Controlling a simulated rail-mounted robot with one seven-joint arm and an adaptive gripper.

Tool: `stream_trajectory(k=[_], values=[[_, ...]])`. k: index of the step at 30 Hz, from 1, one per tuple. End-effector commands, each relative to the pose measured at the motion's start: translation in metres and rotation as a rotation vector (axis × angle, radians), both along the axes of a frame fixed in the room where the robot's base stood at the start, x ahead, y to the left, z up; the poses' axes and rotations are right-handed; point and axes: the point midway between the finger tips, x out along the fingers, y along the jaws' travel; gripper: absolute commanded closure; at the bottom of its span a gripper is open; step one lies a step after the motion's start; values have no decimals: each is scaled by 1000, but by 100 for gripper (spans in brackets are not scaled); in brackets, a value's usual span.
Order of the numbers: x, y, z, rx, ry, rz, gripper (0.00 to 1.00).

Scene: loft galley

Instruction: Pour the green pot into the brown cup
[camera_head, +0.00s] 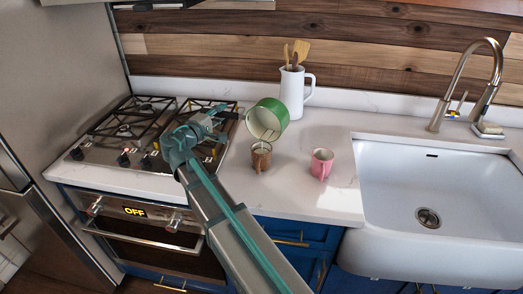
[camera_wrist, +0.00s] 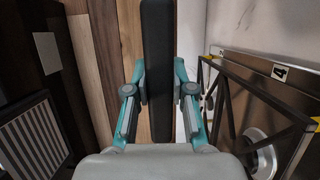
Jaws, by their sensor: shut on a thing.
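The green pot (camera_head: 276,108) is held in the air, tilted steeply on its side, with its pale open mouth facing down and toward the front. The brown cup (camera_head: 261,158) stands upright on the white counter just below the pot's mouth. My gripper (camera_head: 221,113) is left of the pot, shut on its handle. The wrist view shows the long dark pot handle (camera_wrist: 157,45) between my two fingers. The pot's body is out of that view. I cannot tell whether anything is flowing or what is in the cup.
A pink mug (camera_head: 322,164) stands to the right of the brown cup. A white pitcher (camera_head: 292,95) with wooden utensils stands behind the pot. The gas stove (camera_head: 105,160) is at left, the white sink (camera_head: 430,185) with its faucet at right. Counter between mug and sink is clear.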

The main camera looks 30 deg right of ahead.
Motion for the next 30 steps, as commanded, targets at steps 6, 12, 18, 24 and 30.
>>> stream_trajectory(k=[6,12,18,24,30], values=[[0,1,-1,-18,-11,0,100],[-1,2,-1,-32,-22,0,100],[-2,3,-1,-47,-33,0,100],[-2,4,-1,-61,-44,1,100],[0,1,13,-28,-17,-1,100]])
